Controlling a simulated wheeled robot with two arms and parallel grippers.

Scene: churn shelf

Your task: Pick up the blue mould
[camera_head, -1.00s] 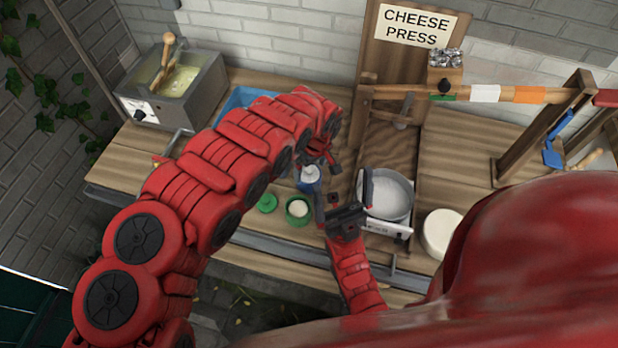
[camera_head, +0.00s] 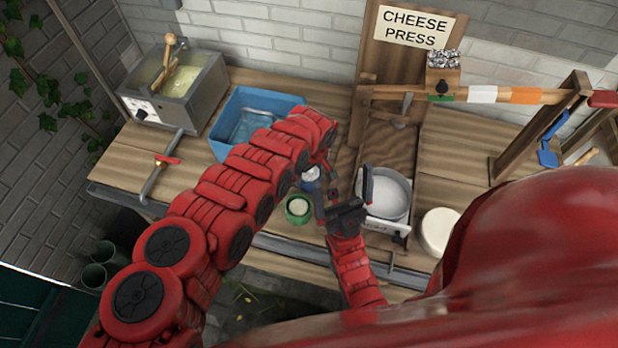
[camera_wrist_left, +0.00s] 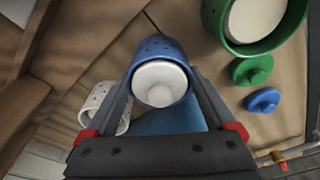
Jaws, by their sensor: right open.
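The blue mould (camera_head: 311,178) stands on the wooden bench with something white and round in its top. It also shows upright in the left wrist view (camera_wrist_left: 158,50), a perforated cup between the two fingers of my left gripper (camera_wrist_left: 160,80). The fingers flank its sides closely; whether they press on it is unclear. In the head view, my left arm partly covers the mould. My right gripper (camera_head: 343,190) is open, with its fingers apart, just right of the mould and in front of the pot.
A green mould (camera_head: 298,208) stands close by. The left wrist view shows a white mould (camera_wrist_left: 104,106), a green lid (camera_wrist_left: 252,70) and a blue lid (camera_wrist_left: 262,101). A blue tub (camera_head: 222,135) is behind my left arm; a pot (camera_head: 384,192) and a white cheese (camera_head: 440,232) are right.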

